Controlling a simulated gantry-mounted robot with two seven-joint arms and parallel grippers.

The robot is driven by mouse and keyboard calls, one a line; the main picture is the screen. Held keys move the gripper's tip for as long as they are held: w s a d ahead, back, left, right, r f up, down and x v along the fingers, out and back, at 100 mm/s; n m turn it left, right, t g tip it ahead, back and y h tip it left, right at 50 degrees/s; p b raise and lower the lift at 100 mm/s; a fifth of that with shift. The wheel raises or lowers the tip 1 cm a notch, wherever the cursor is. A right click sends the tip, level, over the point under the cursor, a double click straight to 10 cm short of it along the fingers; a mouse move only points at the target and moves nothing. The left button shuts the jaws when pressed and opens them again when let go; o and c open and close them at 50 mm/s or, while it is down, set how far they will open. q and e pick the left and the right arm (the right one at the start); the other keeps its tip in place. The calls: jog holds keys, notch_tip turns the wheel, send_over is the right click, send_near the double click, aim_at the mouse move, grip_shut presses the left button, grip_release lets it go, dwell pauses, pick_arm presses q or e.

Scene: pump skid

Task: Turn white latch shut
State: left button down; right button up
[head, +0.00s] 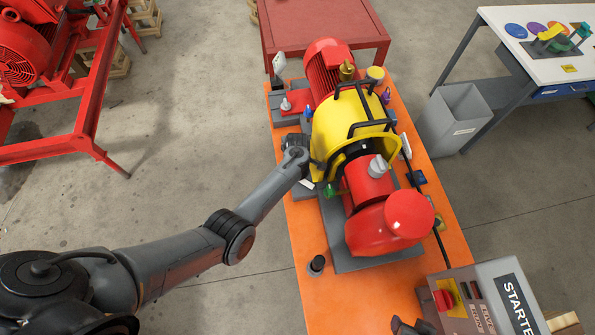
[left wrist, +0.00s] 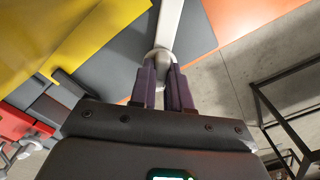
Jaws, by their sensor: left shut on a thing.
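A white latch (left wrist: 170,25) shows in the left wrist view as a long pale lever that widens into a rounded end. My left gripper (left wrist: 164,68) is shut on that rounded end, one dark finger on each side. In the head view my left gripper (head: 312,163) is at the left side of the yellow guard (head: 345,128) of the pump skid, mostly hidden by my own wrist. A pale sliver (head: 306,184) shows just below it, but I cannot tell whether it is the held latch.
The pump skid has a red motor (head: 325,65) behind the guard and a red pump housing (head: 392,222) in front, on an orange bench (head: 320,285). A black roll bar (head: 362,98) arches over the guard. A starter box (head: 490,295) stands at the lower right.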

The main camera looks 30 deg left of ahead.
dwell(0.3)
pick_arm(q)
jog(key=c, duration=1.1)
grip_release()
jog(key=shift+r+p, duration=0.95)
jog(key=shift+r, duration=4.45)
